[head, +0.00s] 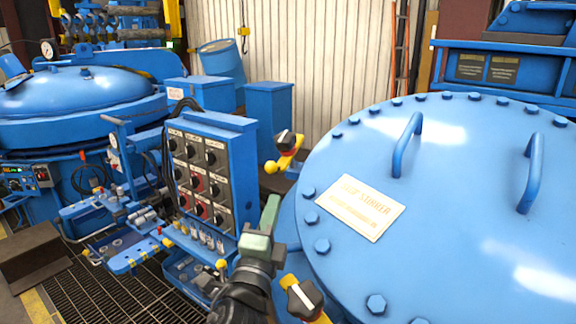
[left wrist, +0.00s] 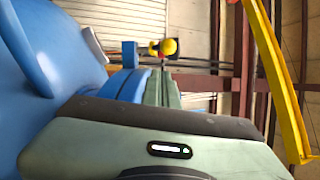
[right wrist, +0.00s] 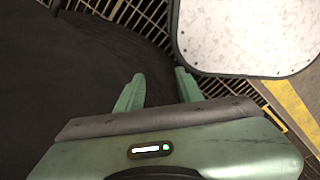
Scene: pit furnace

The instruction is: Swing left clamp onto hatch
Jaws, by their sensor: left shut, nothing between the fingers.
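The hatch (head: 450,200) is a large round blue lid with a bolted rim and two handles, at the right of the head view. One clamp (head: 285,150), with a black knob and yellow parts, stands just outside its far left rim. This clamp seems to show in the left wrist view (left wrist: 165,47), beyond the fingers. I cannot tell which one is the left clamp. My left gripper (head: 272,203) is shut and empty beside the rim, between them. My right gripper (right wrist: 157,82) is open and empty.
A blue control box (head: 210,165) with several dials stands left of my left gripper. A floor grating (head: 100,300) lies below. A white panel (right wrist: 245,35) is beyond the right gripper. Another round blue vessel (head: 80,95) stands at the far left.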

